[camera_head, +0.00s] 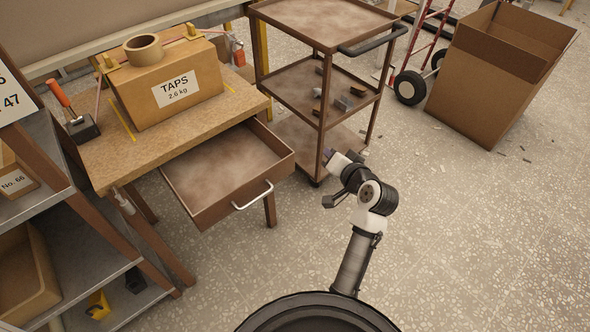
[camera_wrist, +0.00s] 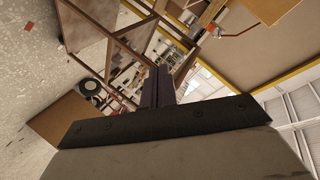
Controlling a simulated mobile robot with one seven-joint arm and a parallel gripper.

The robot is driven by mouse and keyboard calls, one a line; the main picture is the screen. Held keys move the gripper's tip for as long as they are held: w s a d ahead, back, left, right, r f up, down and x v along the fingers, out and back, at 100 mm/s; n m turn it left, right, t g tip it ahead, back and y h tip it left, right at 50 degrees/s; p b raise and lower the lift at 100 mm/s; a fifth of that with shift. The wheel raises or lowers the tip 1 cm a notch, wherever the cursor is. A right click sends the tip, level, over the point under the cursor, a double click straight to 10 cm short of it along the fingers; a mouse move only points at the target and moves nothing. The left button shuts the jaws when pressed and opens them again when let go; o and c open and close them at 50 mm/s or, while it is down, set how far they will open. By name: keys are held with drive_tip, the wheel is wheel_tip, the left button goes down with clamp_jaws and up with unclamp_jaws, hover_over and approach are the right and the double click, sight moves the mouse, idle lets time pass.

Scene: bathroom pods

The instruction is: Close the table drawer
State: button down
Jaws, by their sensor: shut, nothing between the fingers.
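The table drawer (camera_head: 228,172) is pulled out of the wooden table (camera_head: 110,158) and looks empty inside. Its front has a pale bar handle (camera_head: 253,196). My gripper (camera_head: 329,203) is to the right of the drawer front, apart from it, over the floor. In the wrist view my gripper's fingers (camera_wrist: 158,87) are together with nothing between them. The drawer cannot be made out with certainty in the wrist view.
A cardboard box labelled TAPS (camera_head: 168,92) stands on the table, with a tape roll (camera_head: 143,49) on top. A brown trolley (camera_head: 318,88) stands behind my gripper. A metal shelf (camera_head: 75,245) is at left. An open carton (camera_head: 490,85) stands at upper right.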

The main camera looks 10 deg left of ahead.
sight(253, 143)
drive_tip(key=s+d+f+m+y, duration=0.1)
drive_tip(key=s+f+m+y, duration=0.45)
drive_tip(key=s+f, duration=0.4)
drive_tip(key=shift+y, duration=0.45)
drive_tip(key=p+x, duration=0.1)
drive_tip(key=x, duration=0.3)
drive_tip(key=r+p+x, duration=0.1)
drive_tip(key=x, duration=0.3)
drive_tip(key=r+p+x, duration=0.1)
drive_tip(key=p+x, duration=0.1)
drive_tip(key=x, duration=0.2)
drive_tip(key=shift+s+a, duration=0.25)
drive_tip(key=shift+a, duration=0.05)
drive_tip(key=shift+w+a+f, duration=0.2)
drive_tip(key=shift+w+a, duration=0.1)
drive_tip(key=shift+a, duration=0.05)
drive_tip(key=b+x, duration=0.3)
drive_tip(key=x, duration=0.3)
drive_tip(key=b+x, duration=0.2)
drive_tip(key=x, duration=0.5)
drive_tip(key=b+x, duration=0.3)
drive_tip(key=x, duration=0.3)
drive_tip(key=shift+a+f+b, duration=0.25)
drive_tip(key=shift+f+b, duration=0.05)
drive_tip(key=shift+w+a, duration=0.15)
drive_tip(key=shift+a, duration=0.05)
drive_tip(key=shift+w+r, duration=0.15)
drive_tip(key=shift+r, duration=0.3)
